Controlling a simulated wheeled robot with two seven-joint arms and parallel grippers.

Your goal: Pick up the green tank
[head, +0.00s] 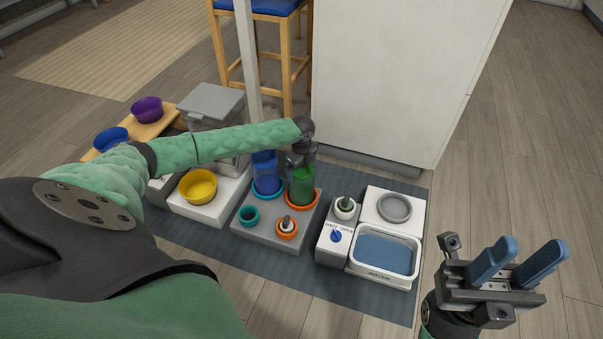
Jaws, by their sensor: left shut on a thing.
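The green tank (301,188) stands upright in the orange ring (303,204) on a grey base in the head view. My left gripper (301,166) reaches in from the left, points down and is shut on the top of the green tank. Its fingers are partly hidden by the wrist. My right gripper (513,266) is at the lower right, open and empty, with its two blue fingers apart, away from the tank.
A blue tank (266,175) stands close left of the green one. Right of it is a white unit with a water tray (384,255) and a blue knob (336,236). A yellow bowl (199,186) is at left. A white cabinet (400,80) rises behind the mat.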

